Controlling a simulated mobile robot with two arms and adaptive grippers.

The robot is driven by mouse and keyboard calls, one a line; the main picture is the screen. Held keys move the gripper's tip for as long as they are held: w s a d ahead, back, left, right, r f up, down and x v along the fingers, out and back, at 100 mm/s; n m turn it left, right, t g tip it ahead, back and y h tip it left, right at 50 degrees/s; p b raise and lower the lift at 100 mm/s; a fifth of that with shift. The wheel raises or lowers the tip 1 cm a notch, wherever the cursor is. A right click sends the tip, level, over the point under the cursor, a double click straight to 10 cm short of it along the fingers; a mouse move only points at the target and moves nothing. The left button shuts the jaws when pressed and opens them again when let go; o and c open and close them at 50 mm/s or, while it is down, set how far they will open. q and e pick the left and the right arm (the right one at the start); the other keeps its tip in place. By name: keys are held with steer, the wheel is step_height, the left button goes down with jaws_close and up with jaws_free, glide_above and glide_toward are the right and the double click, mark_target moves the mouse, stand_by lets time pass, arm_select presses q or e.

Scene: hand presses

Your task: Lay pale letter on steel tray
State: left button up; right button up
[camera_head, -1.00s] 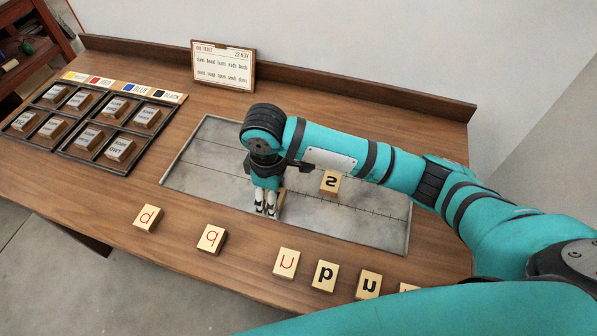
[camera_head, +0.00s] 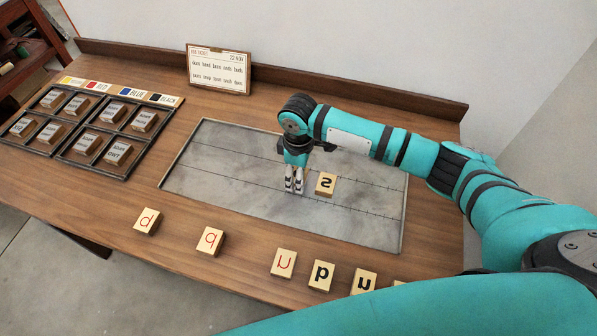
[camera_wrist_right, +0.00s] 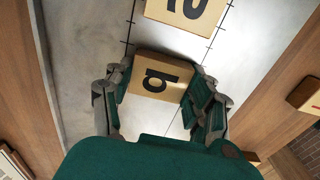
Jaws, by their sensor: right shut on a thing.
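My right gripper (camera_head: 293,191) is over the steel tray (camera_head: 225,160), just left of a pale letter block with an S-like mark (camera_head: 325,184) that lies on the tray. In the right wrist view the gripper (camera_wrist_right: 160,88) is shut on a pale block with a black letter (camera_wrist_right: 158,77), one finger at each side. This held block is close to the S-marked block (camera_wrist_right: 185,12), with a narrow gap. I cannot tell whether the held block touches the tray. In the head view the fingers mostly hide it. My left gripper is not in view.
Several pale letter blocks lie along the table's front, among them a red-lettered block (camera_head: 147,221) and a black-lettered one (camera_head: 322,275). A divided dark case (camera_head: 130,150) stands at left and a framed card (camera_head: 219,71) at the back. The tray's left half is clear.

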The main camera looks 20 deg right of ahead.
steer(key=o, duration=1.1)
steer(key=shift+f, duration=0.15)
step_height(320, 180, up, 12)
steer(key=b, duration=0.1)
steer(key=shift+r, duration=0.2)
